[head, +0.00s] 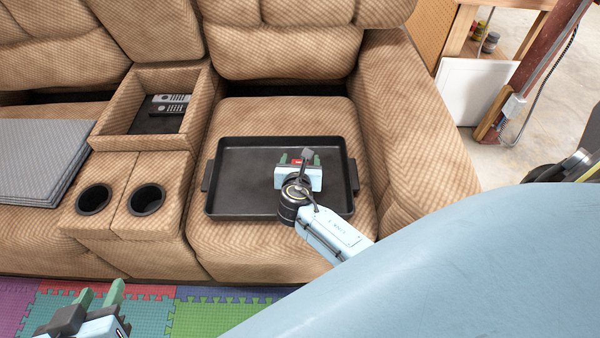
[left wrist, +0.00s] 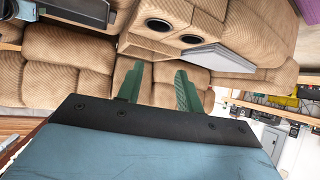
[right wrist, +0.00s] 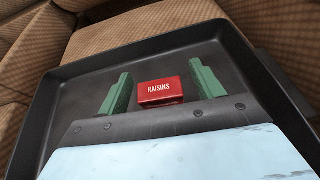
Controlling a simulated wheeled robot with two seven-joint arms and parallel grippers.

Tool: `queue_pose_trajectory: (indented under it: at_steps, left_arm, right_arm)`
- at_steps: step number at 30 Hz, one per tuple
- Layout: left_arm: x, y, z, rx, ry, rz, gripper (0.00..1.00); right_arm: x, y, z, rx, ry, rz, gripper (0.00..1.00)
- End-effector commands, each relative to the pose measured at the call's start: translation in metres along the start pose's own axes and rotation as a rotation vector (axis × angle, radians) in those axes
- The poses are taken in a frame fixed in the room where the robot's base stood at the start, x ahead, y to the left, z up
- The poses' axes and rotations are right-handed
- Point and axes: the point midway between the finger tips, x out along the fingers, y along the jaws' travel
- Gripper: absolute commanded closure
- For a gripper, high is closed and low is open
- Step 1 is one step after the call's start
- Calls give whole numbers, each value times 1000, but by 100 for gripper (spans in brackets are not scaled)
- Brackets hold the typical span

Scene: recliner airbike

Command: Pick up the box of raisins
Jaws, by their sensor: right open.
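The red box of raisins (right wrist: 161,93) lies in the black tray (right wrist: 45,100), its label facing up in the right wrist view. In the head view a small red patch of the box (head: 297,162) shows by my right gripper (head: 300,158), and the rest is hidden. My right gripper is open, with its green fingers on either side of the box and a gap on both sides. The tray (head: 232,207) rests on the recliner's right seat. My left gripper (head: 101,294) is open and empty, low at the left, away from the tray.
A console with two cup holders (head: 146,199) and a bin holding remotes (head: 170,104) stands left of the seat. A grey folded cloth (head: 38,158) lies on the left seat. The padded armrest (head: 412,135) bounds the right side. Colored foam mats (head: 215,315) cover the floor in front.

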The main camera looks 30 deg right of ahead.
Motion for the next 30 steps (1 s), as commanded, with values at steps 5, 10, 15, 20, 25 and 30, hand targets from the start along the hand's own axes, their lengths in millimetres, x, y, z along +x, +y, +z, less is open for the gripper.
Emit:
queue_pose_trajectory:
  at_steps: [5, 10, 15, 20, 25, 30]
  left_arm:
    - [2, 3, -14, 1, 79, 7, 64]
    - [1, 3, -16, 1, 90, 7, 64]
    - [2, 3, -16, 1, 89, 7, 64]
    - [2, 3, -16, 1, 88, 7, 64]
    - [2, 3, -16, 1, 88, 6, 64]
    - [2, 2, -15, 1, 87, 6, 64]
  right_arm:
    - [6, 0, 0, 0, 0, 1, 34]
    - [6, 0, 0, 0, 0, 1, 34]
    - [6, 0, 0, 1, 0, 1, 44]
    - [6, 0, 0, 1, 0, 1, 65]
    - [6, 0, 0, 1, 0, 1, 82]
    - [6, 0, 0, 1, 0, 1, 82]
